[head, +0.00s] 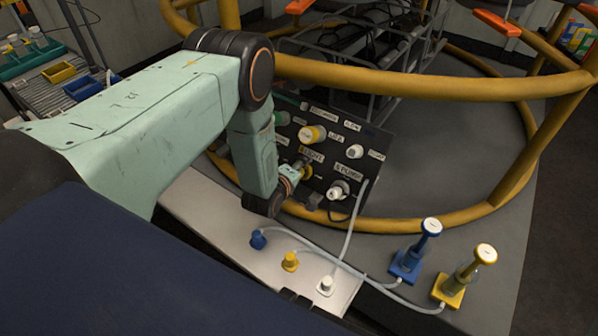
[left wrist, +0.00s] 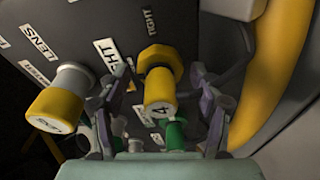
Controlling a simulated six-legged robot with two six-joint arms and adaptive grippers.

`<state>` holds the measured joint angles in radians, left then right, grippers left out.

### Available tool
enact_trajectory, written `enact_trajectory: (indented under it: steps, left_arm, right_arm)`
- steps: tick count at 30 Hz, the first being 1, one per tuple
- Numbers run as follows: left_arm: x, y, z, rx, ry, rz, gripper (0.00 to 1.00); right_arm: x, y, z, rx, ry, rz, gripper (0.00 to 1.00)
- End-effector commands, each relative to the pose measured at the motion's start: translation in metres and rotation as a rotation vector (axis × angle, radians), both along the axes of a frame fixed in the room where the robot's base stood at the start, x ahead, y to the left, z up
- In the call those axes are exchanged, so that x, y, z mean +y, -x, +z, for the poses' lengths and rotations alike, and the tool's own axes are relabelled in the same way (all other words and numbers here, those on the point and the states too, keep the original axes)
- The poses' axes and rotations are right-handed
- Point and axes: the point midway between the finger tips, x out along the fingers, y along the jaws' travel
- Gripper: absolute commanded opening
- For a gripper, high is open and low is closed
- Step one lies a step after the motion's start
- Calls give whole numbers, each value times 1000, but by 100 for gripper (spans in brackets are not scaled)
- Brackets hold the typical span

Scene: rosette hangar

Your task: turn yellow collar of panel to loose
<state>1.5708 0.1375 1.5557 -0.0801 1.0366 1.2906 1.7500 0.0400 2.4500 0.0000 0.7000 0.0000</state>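The dark panel (head: 375,140) stands tilted inside the yellow ring frame, with labelled fittings on its face. My left gripper (left wrist: 161,72) is open, one finger on each side of this collar, with gaps visible. In the head view my left gripper (head: 299,166) is at the panel's lower left. Another yellow-capped fitting (left wrist: 58,108) is left of my fingers. My right gripper is not in view.
The yellow rail (head: 420,84) passes above the panel and the lower ring (head: 430,226) below it. A pale hose (head: 352,235) runs down from the panel. Blue (head: 408,262) and yellow (head: 452,290) stands are at the lower right.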

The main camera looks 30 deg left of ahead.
Motion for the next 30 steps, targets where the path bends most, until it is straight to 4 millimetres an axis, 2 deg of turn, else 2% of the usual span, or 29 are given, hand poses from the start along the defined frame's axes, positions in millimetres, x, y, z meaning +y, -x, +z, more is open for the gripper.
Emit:
enact_trajectory:
  steps: [13, 30]
  left_arm:
    - [0, 7, 4, -1, -1, 0, 69]
    - [-4, 81, 47, 2, 1, 2, 69]
  right_arm:
    - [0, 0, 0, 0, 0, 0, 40]
    - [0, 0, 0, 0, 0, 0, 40]
